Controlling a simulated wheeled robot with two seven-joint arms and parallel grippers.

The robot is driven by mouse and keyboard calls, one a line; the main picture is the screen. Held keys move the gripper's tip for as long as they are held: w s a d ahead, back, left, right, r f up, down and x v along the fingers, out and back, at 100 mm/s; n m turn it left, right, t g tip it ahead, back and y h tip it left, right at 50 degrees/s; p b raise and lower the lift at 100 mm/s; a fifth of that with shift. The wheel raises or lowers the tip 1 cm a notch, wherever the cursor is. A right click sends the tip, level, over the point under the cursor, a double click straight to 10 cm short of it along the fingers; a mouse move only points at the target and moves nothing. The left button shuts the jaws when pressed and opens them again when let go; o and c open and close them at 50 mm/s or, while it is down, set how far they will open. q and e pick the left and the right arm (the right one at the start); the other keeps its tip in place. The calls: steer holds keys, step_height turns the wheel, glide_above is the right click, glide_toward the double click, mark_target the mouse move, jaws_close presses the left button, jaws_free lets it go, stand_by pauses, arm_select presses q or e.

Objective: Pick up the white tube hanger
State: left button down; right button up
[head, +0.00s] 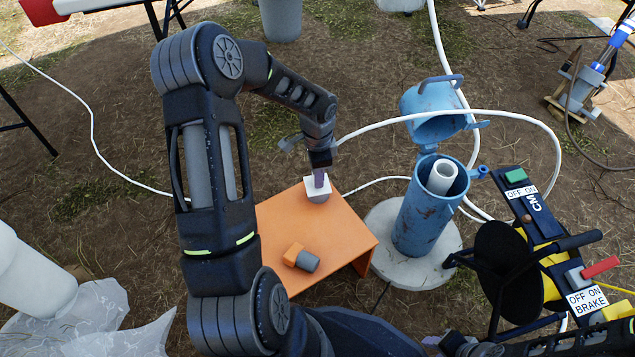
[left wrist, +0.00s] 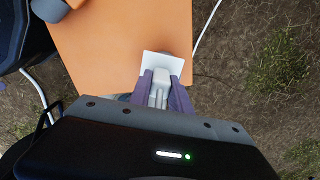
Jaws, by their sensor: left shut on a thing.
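The white tube hanger (head: 312,186) is at the back corner of the orange table (head: 335,236) in the head view. A rounded grey part shows below its white plate. In the left wrist view the hanger (left wrist: 164,64) is a white square plate with a pale stem between my fingers. My left gripper (head: 319,181) comes down on it from above and is shut on the stem; its purple-grey fingers (left wrist: 161,92) lie on both sides of the stem. I cannot tell whether the hanger touches the table. My right gripper is not in view.
An orange and grey piece (head: 301,257) lies on the table. Right of the table, a blue well casing (head: 428,218) with an open lid (head: 433,112) and a white inner pipe (head: 442,176) stands on a concrete pad (head: 385,226). A reel with switches (head: 513,262) is at the right.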

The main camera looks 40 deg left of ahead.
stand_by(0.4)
arm_select(q)
step_height(320, 180, up, 10)
steer(key=p, duration=0.4)
steer(key=shift+f, duration=0.2)
steer(key=shift+r, duration=0.25)
